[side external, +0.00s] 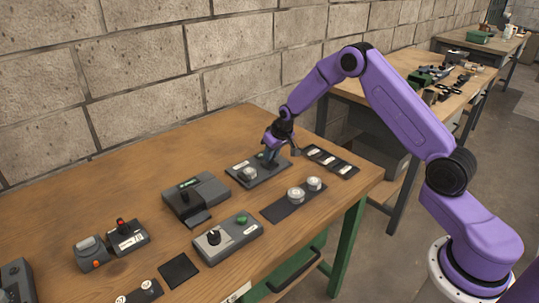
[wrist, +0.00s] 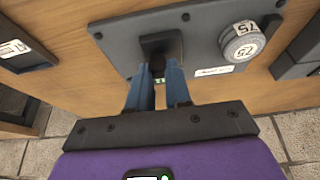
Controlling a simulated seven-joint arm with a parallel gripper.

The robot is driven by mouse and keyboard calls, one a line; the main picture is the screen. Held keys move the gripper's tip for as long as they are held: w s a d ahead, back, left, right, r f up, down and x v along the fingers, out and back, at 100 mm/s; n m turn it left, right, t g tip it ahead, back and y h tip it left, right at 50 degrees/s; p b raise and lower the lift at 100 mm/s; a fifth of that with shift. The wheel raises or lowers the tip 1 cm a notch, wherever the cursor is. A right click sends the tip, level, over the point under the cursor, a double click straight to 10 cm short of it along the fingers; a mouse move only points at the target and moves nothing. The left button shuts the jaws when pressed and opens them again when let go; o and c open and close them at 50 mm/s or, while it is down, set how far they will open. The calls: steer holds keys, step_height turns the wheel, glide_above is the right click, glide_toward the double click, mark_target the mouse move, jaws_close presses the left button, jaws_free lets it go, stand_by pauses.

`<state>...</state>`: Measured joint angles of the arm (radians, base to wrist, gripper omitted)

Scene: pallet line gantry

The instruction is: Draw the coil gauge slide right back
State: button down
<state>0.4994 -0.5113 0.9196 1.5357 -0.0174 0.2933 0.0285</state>
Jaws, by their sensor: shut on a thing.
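My gripper (side external: 268,152) is over a dark flat panel (side external: 272,174) near the back of the wooden bench. In the wrist view, the blue fingers of my gripper (wrist: 158,70) are closed on a dark upright handle (wrist: 160,46) on that grey panel (wrist: 115,37). The handle's base is partly hidden by the fingers. A round grey piece marked with numbers (wrist: 242,42) sits on the panel to the right of the handle; it also shows in the side view (side external: 248,174). The label (wrist: 213,71) beside it is too small to read.
A black strip with pale labels (side external: 330,161) lies right of the panel. Two silver cylinders (side external: 305,189) stand on a dark mat in front. A dark box (side external: 196,196) is to the left, and a grey box with a green button (side external: 228,238) is nearer. Bare wood lies between them.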

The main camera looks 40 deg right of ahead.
steer(key=c, duration=1.3)
jaws_free()
steer(key=shift+r, duration=0.15)
steer(key=v, duration=1.7)
steer(key=shift+s, duration=0.15)
steer(key=shift+a, duration=0.1)
steer(key=s+a+r+n+g+y, duration=0.1)
steer(key=s+a+n, duration=0.2)
steer(key=s+a, duration=0.5)
steer(key=s+a+r+n+g, duration=0.1)
steer(key=s+a+n, duration=0.3)
steer(key=s, duration=0.6)
steer(key=s+n, duration=0.2)
steer(key=s, duration=0.5)
steer(key=s+n+g, duration=0.1)
steer(key=s, duration=0.6)
steer(key=s+d+f+n+g, duration=0.1)
steer(key=s+n, duration=0.1)
steer(key=s, duration=0.6)
steer(key=shift+s+n+h, duration=0.1)
steer(key=shift+n+h, duration=0.2)
